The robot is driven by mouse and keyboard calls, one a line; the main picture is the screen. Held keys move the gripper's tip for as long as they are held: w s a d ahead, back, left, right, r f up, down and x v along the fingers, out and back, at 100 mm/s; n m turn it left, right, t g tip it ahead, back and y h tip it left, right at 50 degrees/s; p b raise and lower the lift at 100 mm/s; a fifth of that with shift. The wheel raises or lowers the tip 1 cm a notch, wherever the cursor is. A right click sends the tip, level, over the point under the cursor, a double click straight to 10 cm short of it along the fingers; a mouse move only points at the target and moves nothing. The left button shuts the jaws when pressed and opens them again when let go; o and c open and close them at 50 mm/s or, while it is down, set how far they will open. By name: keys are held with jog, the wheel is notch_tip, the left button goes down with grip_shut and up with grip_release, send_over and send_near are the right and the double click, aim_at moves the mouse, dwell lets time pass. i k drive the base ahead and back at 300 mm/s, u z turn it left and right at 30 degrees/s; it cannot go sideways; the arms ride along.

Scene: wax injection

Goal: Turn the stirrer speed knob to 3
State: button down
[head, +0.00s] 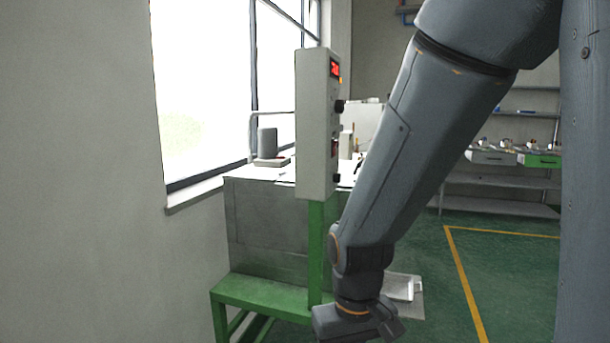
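A light grey control box (312,125) stands on a green post, seen nearly edge-on, with its front facing right. A lit red display (335,69) is near its top; its digits are not readable. A dark upper knob (339,106) and a dark lower knob (337,178) stick out from the front. I cannot tell which knob sets the stirrer speed, nor any knob's setting. My gripper (360,325) is low at the bottom edge, below the box and apart from the knobs. Its fingers cannot be made out.
A grey tank-like unit (265,220) on a green frame (255,297) stands behind the box, beside the window wall. A grey cylinder (267,143) is on top. Shelves with a green bin (540,161) are at the back right. Green floor with a yellow line (465,280) is clear at right.

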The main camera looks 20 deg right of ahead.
aim_at(337, 177)
jog(key=z, duration=0.4)
jog(key=k, duration=0.55)
jog(key=z, duration=0.75)
jog(key=i, duration=1.2)
jog(key=u, duration=0.7)
